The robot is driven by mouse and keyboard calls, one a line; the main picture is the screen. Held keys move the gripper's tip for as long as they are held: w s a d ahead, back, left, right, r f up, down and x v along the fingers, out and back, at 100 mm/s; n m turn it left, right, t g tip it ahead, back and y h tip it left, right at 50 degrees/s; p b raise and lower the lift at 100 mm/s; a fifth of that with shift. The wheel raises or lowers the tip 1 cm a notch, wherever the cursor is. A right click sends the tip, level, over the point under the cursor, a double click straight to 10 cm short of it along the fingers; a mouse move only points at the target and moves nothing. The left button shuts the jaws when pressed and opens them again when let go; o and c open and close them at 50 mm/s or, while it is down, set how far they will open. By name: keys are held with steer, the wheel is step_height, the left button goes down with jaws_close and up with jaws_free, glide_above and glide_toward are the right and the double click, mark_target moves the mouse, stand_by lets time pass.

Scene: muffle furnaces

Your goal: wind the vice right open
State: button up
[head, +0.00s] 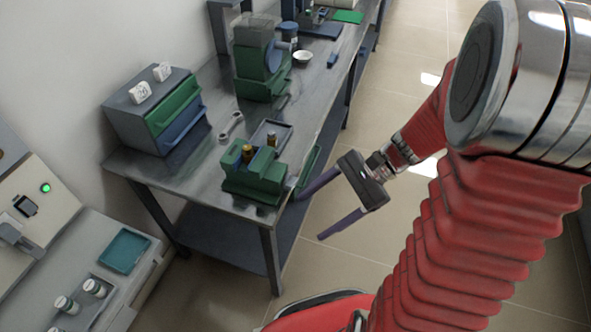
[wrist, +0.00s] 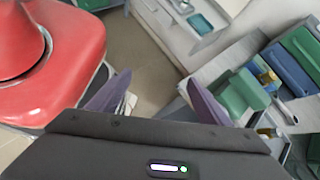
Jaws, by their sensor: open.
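The green vice (head: 262,178) stands on the near end of the metal bench, with a gap visible between its upright blocks. It also shows at the right of the wrist view (wrist: 240,92). A small brass-coloured piece (head: 247,154) sits at the vice. I cannot make out the vice's winding handle clearly. My gripper (head: 311,216) is open and empty, its two purple fingers spread wide. It hangs off the bench's right edge, just right of the vice; one fingertip appears close to the vice's right side, but I cannot tell whether they touch.
On the bench (head: 205,175) are a dark tray (head: 284,130), a spanner (head: 231,125), a drawer cabinet (head: 155,112) and a green machine (head: 260,65). A counter with a teal tray (head: 124,251) and jars stands at left. The tiled floor (head: 400,235) right of the bench is clear.

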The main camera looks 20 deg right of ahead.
mark_target(296, 183)
steer(key=w+d+f+m+t+y, duration=0.4)
steer(key=d+f+m+t, duration=0.5)
steer(key=m, duration=0.6)
steer(key=shift+w+d+m+t, duration=0.3)
steer(key=shift+w+d+t, duration=0.7)
steer(key=shift+w+d, duration=0.2)
steer(key=shift+a, duration=0.15)
steer(key=shift+x, duration=6.8)
steer(key=shift+r, duration=0.2)
steer(key=shift+c, duration=0.2)
